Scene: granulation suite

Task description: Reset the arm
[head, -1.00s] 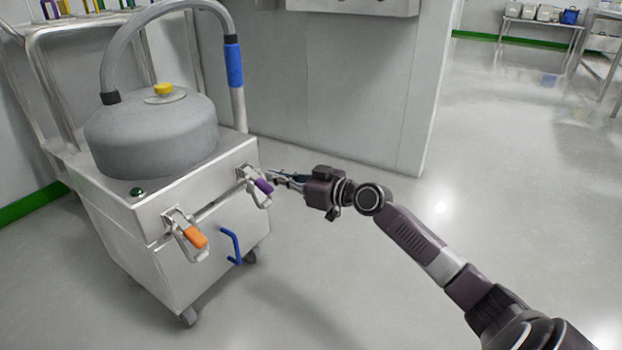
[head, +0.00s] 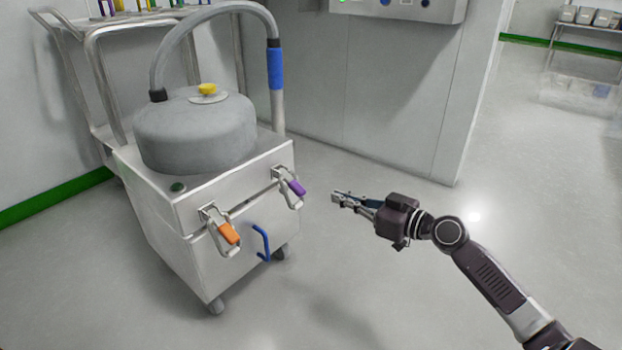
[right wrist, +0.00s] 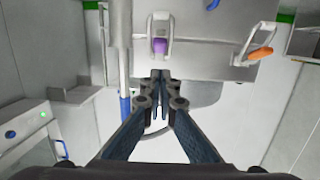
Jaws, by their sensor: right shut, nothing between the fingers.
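My right gripper (head: 338,199) is in the middle of the head view, to the right of the metal cart, apart from it. It is shut and empty. Its closed fingers (right wrist: 160,80) show in the right wrist view, just below the purple-handled latch in the picture. The cart has a purple-handled latch (head: 297,187) and an orange-handled latch (head: 228,233) on its front, and both also show in the right wrist view, purple (right wrist: 160,46) and orange (right wrist: 261,53). My left gripper is not in view.
The wheeled metal cart (head: 240,195) carries a grey domed vessel (head: 195,132) with a yellow knob and a hose with a blue sleeve. A blue handle (head: 262,243) sticks out from its front. A grey cabinet wall (head: 395,100) stands behind. The floor (head: 400,300) around my arm is clear.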

